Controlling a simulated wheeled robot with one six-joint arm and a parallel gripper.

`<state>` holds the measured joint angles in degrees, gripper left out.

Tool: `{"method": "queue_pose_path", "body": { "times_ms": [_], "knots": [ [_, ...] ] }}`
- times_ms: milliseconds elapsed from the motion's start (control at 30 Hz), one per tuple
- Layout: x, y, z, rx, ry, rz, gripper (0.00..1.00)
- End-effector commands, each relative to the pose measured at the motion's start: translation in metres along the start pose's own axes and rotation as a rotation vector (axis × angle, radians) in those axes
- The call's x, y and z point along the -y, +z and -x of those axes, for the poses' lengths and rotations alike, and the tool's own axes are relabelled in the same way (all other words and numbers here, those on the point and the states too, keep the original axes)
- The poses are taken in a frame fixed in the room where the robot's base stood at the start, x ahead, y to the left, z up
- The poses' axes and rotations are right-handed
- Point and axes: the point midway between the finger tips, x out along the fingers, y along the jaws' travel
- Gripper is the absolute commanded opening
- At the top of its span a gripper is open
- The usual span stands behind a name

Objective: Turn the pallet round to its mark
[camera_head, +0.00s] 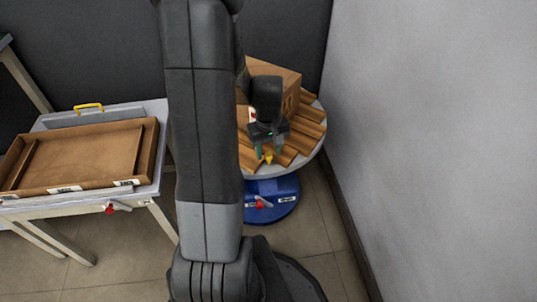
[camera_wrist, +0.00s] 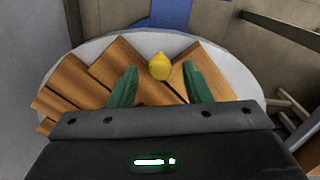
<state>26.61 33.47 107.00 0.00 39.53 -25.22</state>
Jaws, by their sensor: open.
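The wooden slatted pallet (camera_head: 308,128) lies on a round grey turntable (camera_head: 318,146) and carries a brown box (camera_head: 285,78). The pallet also shows in the wrist view (camera_wrist: 122,62), on the pale turntable top (camera_wrist: 225,62). A yellow knob (camera_wrist: 160,66) is at the pallet's near edge; it also shows in the head view (camera_head: 268,159). My gripper (camera_head: 268,150) is over this edge, its green fingers apart. In the wrist view the knob appears between the fingertips (camera_wrist: 159,70); I cannot tell whether either finger touches it. My arm hides the pallet's left part in the head view.
The turntable has a blue base (camera_head: 272,197) with a red lever (camera_head: 262,203). A grey wall (camera_head: 430,130) stands close on the right. A table on the left holds a shallow brown tray (camera_head: 80,158) and a yellow handle (camera_head: 88,106). Tiled floor is bare in front.

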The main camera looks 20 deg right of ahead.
Motion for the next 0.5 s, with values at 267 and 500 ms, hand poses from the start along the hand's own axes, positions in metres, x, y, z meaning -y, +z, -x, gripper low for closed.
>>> {"method": "queue_pose_path", "body": {
  "times_ms": [267,500],
  "knots": [
    [0.0001,0.0002,-0.0118,0.000,0.000,0.000,0.44],
    [0.0001,0.0001,-0.0113,0.000,0.000,0.000,0.31]
  ]
}}
